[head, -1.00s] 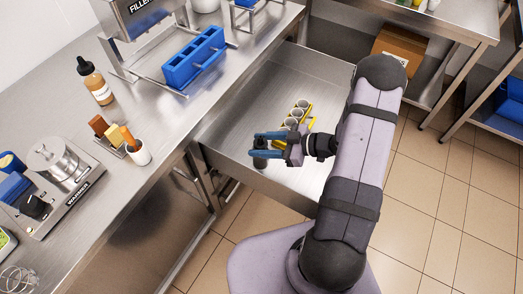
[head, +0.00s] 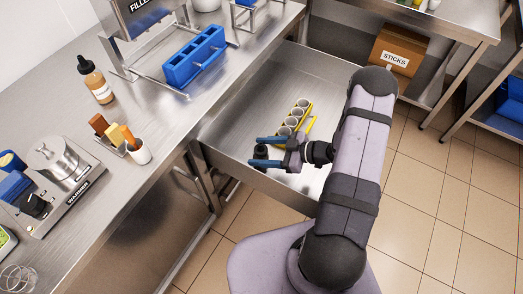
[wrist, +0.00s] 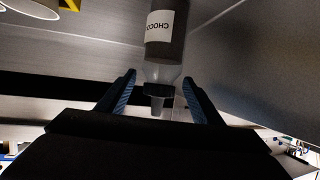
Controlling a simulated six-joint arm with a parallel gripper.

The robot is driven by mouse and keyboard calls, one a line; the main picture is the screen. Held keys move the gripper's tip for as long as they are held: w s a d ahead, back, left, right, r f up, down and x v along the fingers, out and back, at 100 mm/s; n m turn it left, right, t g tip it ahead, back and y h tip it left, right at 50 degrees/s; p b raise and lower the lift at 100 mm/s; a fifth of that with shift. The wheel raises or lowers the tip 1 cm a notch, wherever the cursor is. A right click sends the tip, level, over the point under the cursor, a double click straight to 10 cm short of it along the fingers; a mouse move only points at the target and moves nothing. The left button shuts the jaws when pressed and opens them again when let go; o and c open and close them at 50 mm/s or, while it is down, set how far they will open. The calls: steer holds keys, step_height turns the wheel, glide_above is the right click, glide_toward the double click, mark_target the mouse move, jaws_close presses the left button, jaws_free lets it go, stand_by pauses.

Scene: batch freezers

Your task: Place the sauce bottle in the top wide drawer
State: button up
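A dark sauce bottle with a white label reading "CHOCO" (wrist: 163,38) shows in the wrist view, its nozzle pointing toward my gripper. In the head view, its dark top (head: 260,152) sits between the blue fingers, near the front wall of the open wide drawer (head: 235,127). My gripper (head: 263,152) is open. Its fingers stand apart on both sides of the nozzle, with gaps visible in the wrist view (wrist: 160,85). The bottle's lower part is hidden in the head view, so I cannot tell how it meets the drawer floor.
A yellow holder with several metal cups (head: 297,116) lies in the drawer. On the counter stand an amber bottle with a black cap (head: 96,82), a blue mold (head: 195,57) and a warmer (head: 62,165). A box marked "STICKS" (head: 398,52) sits under the back table.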

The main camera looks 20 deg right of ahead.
steer(key=shift+r, duration=0.1)
steer(key=shift+r, duration=0.1)
steer(key=s+d+r, duration=0.2)
steer(key=d+r, duration=0.2)
steer(key=r, duration=0.4)
steer(key=shift+s+r+b, duration=0.2)
steer(key=shift+r+b, duration=0.1)
steer(key=shift+r, duration=0.1)
steer(key=shift+w, duration=0.1)
